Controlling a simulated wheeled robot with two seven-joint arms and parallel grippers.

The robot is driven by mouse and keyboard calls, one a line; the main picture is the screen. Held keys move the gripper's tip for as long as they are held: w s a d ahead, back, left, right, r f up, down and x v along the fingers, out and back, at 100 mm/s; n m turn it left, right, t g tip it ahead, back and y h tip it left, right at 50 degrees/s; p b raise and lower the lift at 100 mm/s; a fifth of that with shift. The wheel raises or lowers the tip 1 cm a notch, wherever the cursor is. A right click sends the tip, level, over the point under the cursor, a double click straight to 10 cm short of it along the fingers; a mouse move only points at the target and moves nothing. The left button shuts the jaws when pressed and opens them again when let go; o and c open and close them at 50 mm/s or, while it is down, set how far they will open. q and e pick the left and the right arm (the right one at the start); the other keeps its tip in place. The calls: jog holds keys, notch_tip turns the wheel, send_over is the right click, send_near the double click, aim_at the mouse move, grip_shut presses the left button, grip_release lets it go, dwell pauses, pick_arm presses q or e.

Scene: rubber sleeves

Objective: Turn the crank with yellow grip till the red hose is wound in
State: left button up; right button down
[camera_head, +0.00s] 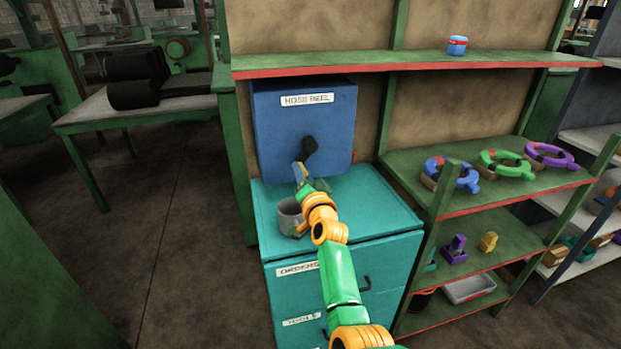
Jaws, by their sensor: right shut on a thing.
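The blue hose reel box (335,125) stands on top of the teal cabinet, with a "HOSE REEL" label on its front. Its dark crank (309,147) sticks out from the front face and slants down to the left. My right gripper (299,174) is at the crank's lower end, shut on the yellow grip, which it mostly hides. My left gripper is not in view.
A grey mug (288,216) stands on the teal cabinet (385,215), close beside my right forearm. A green shelf (420,165) to the right holds blue, green and purple ring-shaped things. A small blue-and-red can (457,46) sits on the upper shelf.

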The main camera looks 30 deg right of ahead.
jog(key=shift+w+a+r+m+p, duration=0.1)
jog(key=shift+a+r+m+p, duration=0.2)
jog(key=shift+m, duration=0.25)
jog(key=shift+a+r+m+p, duration=0.15)
jog(key=shift+r+m+p, duration=0.15)
jog(key=shift+m, duration=0.25)
jog(key=shift+w+a+r+m+p, duration=0.1)
jog(key=shift+a+r+m+p, duration=0.1)
jog(key=shift+m, duration=0.25)
jog(key=shift+a+r+m+p, duration=0.1)
jog(key=shift+m+p, duration=0.1)
jog(key=shift+m, duration=0.25)
jog(key=c, duration=0.8)
grip_release()
jog(key=shift+o, duration=1.1)
jog(key=shift+w+a+f, duration=0.1)
jog(key=shift+w, duration=0.05)
